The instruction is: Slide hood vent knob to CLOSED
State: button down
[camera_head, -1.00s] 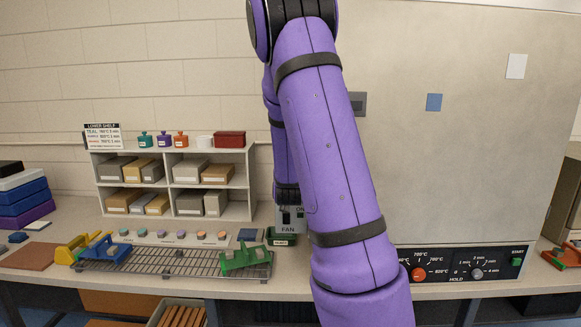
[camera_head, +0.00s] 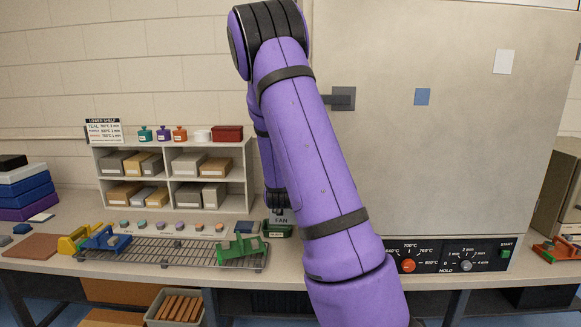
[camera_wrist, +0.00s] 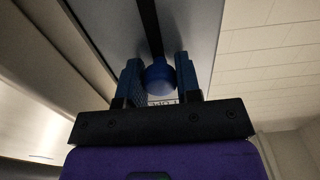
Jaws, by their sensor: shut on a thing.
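The blue round hood vent knob (camera_wrist: 159,76) shows in the wrist view, standing out from a grey panel at a dark straight slot (camera_wrist: 149,25). My gripper (camera_wrist: 160,82) is shut on it, with one blue finger at each side. A small pale label (camera_wrist: 163,100) sits below the knob, partly hidden by my gripper; its lettering cannot be read surely. In the head view my purple arm hides the knob and the fingers, and the hood vent cannot be made out there.
A wire rack (camera_head: 165,250) with a green holder (camera_head: 240,248) and a blue holder (camera_head: 105,240) lies left on the bench. A large grey kiln (camera_head: 450,130) with a black control panel (camera_head: 445,256) stands right.

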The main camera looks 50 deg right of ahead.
jog(key=shift+f, duration=2.4)
jog(key=c, duration=0.8)
grip_release()
jog(key=v, duration=1)
jog(key=shift+s+a, duration=0.25)
jog(key=shift+s, duration=0.05)
